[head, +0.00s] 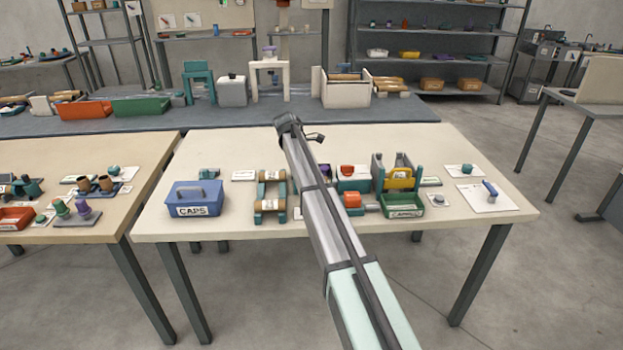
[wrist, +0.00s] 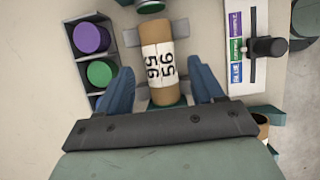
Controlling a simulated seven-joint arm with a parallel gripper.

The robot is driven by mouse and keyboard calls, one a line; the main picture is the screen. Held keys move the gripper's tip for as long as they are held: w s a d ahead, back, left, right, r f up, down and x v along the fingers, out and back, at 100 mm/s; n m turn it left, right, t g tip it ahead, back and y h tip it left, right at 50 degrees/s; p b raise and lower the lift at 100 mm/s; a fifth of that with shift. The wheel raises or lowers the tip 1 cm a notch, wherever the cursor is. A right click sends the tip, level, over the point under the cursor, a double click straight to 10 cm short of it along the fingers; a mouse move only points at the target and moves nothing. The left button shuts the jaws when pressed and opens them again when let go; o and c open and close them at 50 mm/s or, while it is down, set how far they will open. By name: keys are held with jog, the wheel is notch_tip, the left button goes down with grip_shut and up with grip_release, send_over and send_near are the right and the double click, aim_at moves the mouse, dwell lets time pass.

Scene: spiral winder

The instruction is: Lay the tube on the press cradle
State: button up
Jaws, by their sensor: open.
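A brown cardboard tube (wrist: 158,32) with a white label bearing dark numbers lies lengthwise in the wrist view. It runs from near the top edge down between my fingers. Grey support parts (wrist: 131,38) show on both sides of it, with teal parts below its near end. I cannot tell whether this support is the press cradle. My gripper (wrist: 162,72) is open, with one blue finger on each side of the tube and a gap on both sides. In the head view my arm hides its own end, and I cannot pick out this tube there.
In the wrist view, a tray left of the tube holds a purple cap (wrist: 91,39) and a green cap (wrist: 101,73). A labelled panel with a black knob (wrist: 268,47) stands to the right. In the head view, a blue CAPS box (head: 196,197) stands left on the table.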

jog(key=v, duration=1)
dwell(0.7)
